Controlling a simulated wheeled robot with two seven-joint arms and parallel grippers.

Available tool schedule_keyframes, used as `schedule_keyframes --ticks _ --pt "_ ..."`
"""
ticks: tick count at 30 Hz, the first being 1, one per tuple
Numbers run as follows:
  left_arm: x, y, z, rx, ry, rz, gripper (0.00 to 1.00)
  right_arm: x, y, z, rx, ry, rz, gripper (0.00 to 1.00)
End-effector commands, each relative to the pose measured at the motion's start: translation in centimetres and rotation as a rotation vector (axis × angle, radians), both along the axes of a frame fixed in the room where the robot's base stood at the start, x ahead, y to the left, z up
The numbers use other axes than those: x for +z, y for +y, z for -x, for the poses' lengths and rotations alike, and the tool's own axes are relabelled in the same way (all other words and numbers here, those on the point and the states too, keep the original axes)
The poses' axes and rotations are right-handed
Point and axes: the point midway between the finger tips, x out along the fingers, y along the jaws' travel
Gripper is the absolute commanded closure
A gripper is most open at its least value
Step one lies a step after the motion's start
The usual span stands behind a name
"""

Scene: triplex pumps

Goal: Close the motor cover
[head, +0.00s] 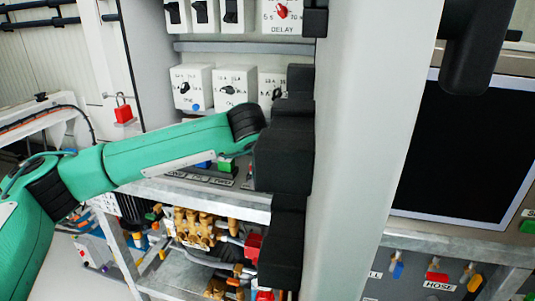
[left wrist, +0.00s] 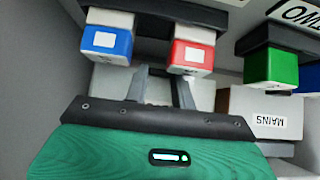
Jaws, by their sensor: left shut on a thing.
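I cannot make out for certain which part is the motor cover. A tall pale grey panel (head: 375,140) stands upright in the middle of the head view, with black blocks (head: 285,160) along its left side. My left arm comes in from the left and ends at these blocks, where its gripper is hidden. In the left wrist view my left gripper (left wrist: 162,88) has its two grey fingers a little apart, below a blue button block (left wrist: 107,42) and a red button block (left wrist: 192,55). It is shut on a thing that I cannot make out. My right gripper is not in view.
White switch boxes (head: 230,87) stand on the shelf behind my arm. Brass valves (head: 195,228) and hoses fill the lower shelf. A dark screen (head: 465,150) is at the right. A red padlock (head: 123,110) hangs at the left. A green button block (left wrist: 270,68) is close by.

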Motion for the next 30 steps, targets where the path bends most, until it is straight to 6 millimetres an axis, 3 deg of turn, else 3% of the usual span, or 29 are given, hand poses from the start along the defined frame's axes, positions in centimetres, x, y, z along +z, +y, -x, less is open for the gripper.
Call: schedule_keyframes --ticks 1,20,21,24,30 --pt "-1.15 0.00 0.20 0.000 0.019 -0.007 1.00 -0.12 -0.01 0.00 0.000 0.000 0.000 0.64" --pt "-1.17 -0.04 0.25 -0.001 0.020 -0.007 1.00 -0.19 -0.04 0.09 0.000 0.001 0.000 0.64" --pt "-1.17 -0.04 0.25 -0.001 0.020 -0.007 0.71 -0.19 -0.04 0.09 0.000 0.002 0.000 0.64" --pt "-0.97 -0.05 0.20 -0.001 0.016 -0.005 0.53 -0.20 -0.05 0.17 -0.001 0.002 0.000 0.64" --pt "-0.59 -0.03 0.13 -0.001 0.011 -0.004 0.53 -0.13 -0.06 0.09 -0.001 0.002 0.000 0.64"
